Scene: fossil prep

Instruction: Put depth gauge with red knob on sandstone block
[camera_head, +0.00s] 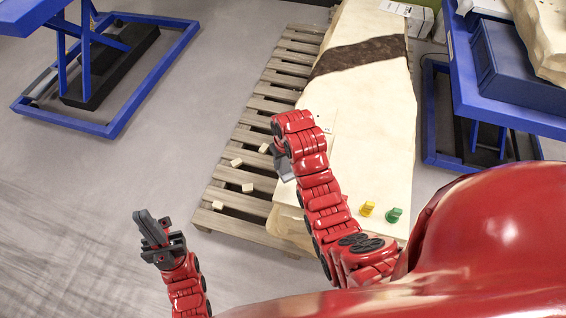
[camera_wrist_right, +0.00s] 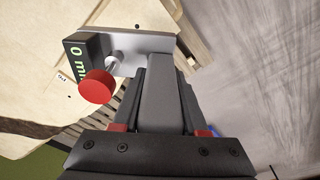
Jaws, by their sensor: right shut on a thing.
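The depth gauge with the red knob (camera_wrist_right: 97,87) fills the upper left of the right wrist view. It has a grey metal plate and a dark display reading "0 m". My right gripper (camera_wrist_right: 163,85) is shut on its plate. In the head view a grey part of the gauge (camera_head: 285,165) shows beside my right arm, over the left edge of the slab; its knob is hidden there. The large pale sandstone block (camera_head: 375,110), with a dark band across it, lies on a pallet. My left gripper (camera_head: 152,228) is over bare floor, apart from everything; its jaw gap is unclear.
A yellow piece (camera_head: 367,209) and a green piece (camera_head: 394,215) stand on the block's near end. Several small pale chunks lie on the wooden pallet (camera_head: 262,105). Blue lift tables stand left and right (camera_head: 463,75). The block's middle is clear.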

